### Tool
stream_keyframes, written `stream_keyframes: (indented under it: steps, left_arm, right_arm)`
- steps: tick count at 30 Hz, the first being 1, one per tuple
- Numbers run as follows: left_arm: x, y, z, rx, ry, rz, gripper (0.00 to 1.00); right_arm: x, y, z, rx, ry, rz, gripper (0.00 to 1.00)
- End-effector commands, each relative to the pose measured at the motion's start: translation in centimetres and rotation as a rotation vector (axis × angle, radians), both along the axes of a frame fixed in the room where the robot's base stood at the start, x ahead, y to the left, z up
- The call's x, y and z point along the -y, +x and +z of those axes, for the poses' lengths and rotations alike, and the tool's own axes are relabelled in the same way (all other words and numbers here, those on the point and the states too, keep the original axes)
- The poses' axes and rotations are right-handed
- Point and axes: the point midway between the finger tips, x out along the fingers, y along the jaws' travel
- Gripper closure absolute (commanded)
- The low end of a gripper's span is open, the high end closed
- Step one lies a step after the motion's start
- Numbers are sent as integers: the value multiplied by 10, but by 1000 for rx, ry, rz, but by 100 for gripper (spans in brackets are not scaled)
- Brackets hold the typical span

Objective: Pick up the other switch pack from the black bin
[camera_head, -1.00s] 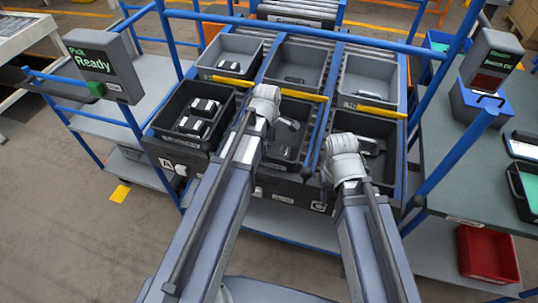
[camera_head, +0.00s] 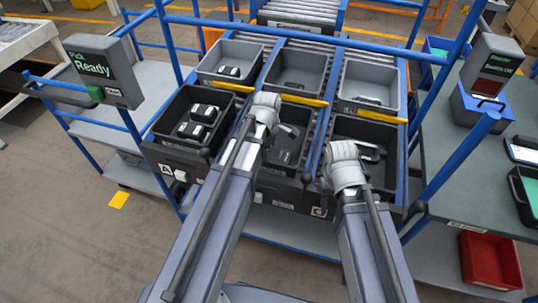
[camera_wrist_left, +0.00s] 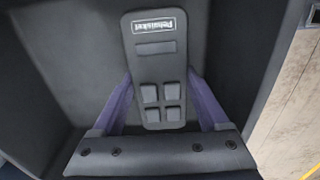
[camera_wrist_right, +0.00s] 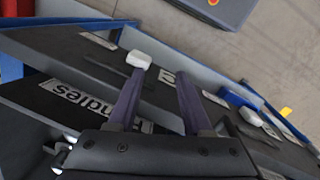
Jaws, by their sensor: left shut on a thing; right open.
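My left gripper (camera_wrist_left: 160,82) is shut on a dark grey switch pack (camera_wrist_left: 155,48) with a white label and several square buttons. The pack is between its fingers, inside a black bin (camera_wrist_left: 240,50). I cannot tell whether the pack touches the bin's floor. In the head view my left gripper (camera_head: 286,142) is over the middle front black bin (camera_head: 283,176), and my wrist partly hides it. My right gripper (camera_wrist_right: 158,88) is open and empty. In the head view it is at the right front black bin (camera_head: 390,128).
Two black-and-white packs (camera_head: 198,121) lie in the left front bin. Grey bins (camera_head: 300,66) form the row behind, some with items. Blue posts and rails surround the bins. A side table (camera_head: 460,150) stands right, with a red bin (camera_head: 490,260) below.

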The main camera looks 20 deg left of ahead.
Motion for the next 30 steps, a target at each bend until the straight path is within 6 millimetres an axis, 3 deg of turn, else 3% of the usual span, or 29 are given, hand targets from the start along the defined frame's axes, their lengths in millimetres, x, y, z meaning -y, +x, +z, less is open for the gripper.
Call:
stream_keyframes:
  steps: [3, 17, 30]
  left_arm:
    - [0, 0, 0, 0, 0, 0, 87]
    - [0, 0, 12, 0, 0, 0, 87]
    - [0, 0, 74, 0, 0, 0, 87]
  right_arm:
    - [0, 0, 0, 0, 0, 0, 50]
    - [0, 0, 12, 0, 0, 0, 50]
    - [0, 0, 74, 0, 0, 0, 50]
